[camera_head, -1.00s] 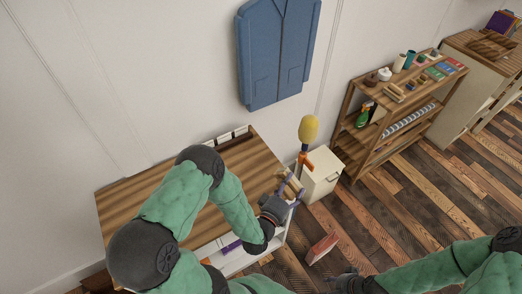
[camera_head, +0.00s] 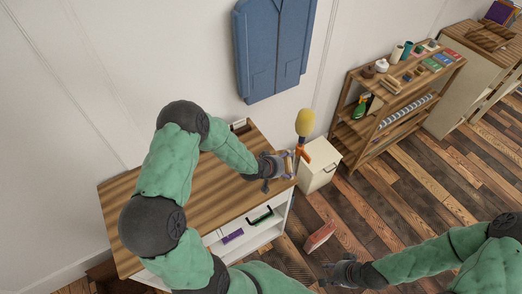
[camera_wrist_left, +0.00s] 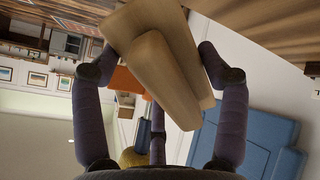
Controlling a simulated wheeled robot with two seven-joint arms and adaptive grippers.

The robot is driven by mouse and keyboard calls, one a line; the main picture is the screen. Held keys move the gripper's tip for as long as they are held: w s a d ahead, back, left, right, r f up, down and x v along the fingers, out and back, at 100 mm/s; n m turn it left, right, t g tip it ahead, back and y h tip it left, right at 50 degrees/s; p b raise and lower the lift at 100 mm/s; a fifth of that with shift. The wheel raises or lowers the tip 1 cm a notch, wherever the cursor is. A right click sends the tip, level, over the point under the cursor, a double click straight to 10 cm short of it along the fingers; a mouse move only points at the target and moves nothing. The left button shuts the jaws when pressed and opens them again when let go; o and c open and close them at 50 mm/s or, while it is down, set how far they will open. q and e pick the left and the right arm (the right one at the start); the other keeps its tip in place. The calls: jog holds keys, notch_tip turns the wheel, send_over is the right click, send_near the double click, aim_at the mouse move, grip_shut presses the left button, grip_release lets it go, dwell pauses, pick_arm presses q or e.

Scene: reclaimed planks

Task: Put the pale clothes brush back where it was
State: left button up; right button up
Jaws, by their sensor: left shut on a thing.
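The pale clothes brush (camera_wrist_left: 158,62) is a light wooden block with a rounded handle piece. It fills the middle of the left wrist view, between the two dark fingers of my left gripper (camera_wrist_left: 165,65). In the head view my left gripper (camera_head: 291,164) is shut on it at the right end of the wooden dresser top (camera_head: 190,192); the brush is mostly hidden there. My right gripper (camera_head: 326,273) is at the lower right, above the floor, and seems empty; its finger opening is too small to judge.
A yellow-headed duster (camera_head: 305,122) stands beside a white cabinet (camera_head: 318,165), close to my left gripper. A red block-like item (camera_head: 319,237) is on the plank floor. A blue jacket (camera_head: 273,45) hangs on the wall. A shelf unit (camera_head: 358,104) holds several small items.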

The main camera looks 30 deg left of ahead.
pick_arm(q)
jog(key=a+g, duration=0.2)
jog(key=a+f+m+g, duration=0.1)
jog(key=shift+s+a+y, duration=0.2)
jog(key=shift+s+y, duration=0.05)
jog(key=shift+y, duration=0.05)
jog(key=shift+s+a+g, duration=0.2)
jog(key=shift+a+g, duration=0.25)
jog(key=shift+g, duration=0.15)
jog(key=shift+s+a+r+g+y, duration=0.15)
jog(key=shift+a+g, duration=0.1)
jog(key=shift+a, duration=0.15)
jog(key=shift+s+a+g+y, duration=0.1)
jog(key=shift+a+g+y, duration=0.05)
jog(key=shift+a+g, duration=0.15)
